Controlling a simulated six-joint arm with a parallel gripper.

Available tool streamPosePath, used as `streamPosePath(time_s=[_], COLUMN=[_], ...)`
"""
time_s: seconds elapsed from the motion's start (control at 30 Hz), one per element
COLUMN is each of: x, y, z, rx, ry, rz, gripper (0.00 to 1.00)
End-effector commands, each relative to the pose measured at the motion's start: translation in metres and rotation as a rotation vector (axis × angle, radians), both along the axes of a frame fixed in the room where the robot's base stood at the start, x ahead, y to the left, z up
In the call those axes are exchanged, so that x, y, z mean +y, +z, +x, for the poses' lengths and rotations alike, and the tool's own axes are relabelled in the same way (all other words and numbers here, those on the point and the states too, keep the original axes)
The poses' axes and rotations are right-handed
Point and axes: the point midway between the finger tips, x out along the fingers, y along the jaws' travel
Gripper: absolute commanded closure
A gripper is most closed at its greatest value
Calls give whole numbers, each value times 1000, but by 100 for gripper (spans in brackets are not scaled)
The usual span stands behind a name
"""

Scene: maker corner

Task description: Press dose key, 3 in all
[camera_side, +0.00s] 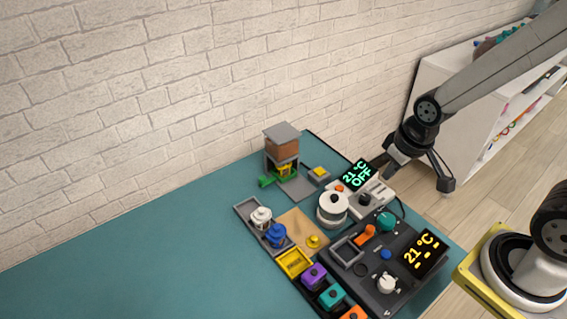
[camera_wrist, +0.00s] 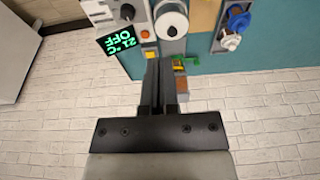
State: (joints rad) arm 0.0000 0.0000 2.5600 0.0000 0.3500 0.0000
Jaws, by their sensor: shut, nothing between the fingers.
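The dispenser (camera_side: 282,147), with a brown-filled hopper, a grey lid and a green spout, stands at the back edge of the teal table. Beside its base is a small grey box with a yellow key (camera_side: 320,171), which looks like the dose key. In the wrist view the yellow key (camera_wrist: 150,54) shows just beyond the left fingertip, and the dispenser (camera_wrist: 182,86) is partly hidden behind the fingers. My gripper (camera_wrist: 163,64) is shut and empty. In the side view it hangs above the right side of the table, apart from the key. Contact is not visible.
A scale-like device with a green "21 °C OFF" display (camera_side: 356,175) and a white round pot (camera_side: 332,208) stand near the key. The table's left is clear.

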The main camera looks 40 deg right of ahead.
Motion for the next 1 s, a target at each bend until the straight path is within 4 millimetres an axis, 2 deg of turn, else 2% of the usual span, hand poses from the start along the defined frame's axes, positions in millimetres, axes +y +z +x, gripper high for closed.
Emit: streamPosePath(time_s=[0.27,0.47,1.0], x=[-2,-8,-39], y=[0,-4,-33], z=[5,25,134], rx=[-9,-45,-255], ry=[11,59,371], rz=[-7,-36,-189], gripper=[100,100,100])
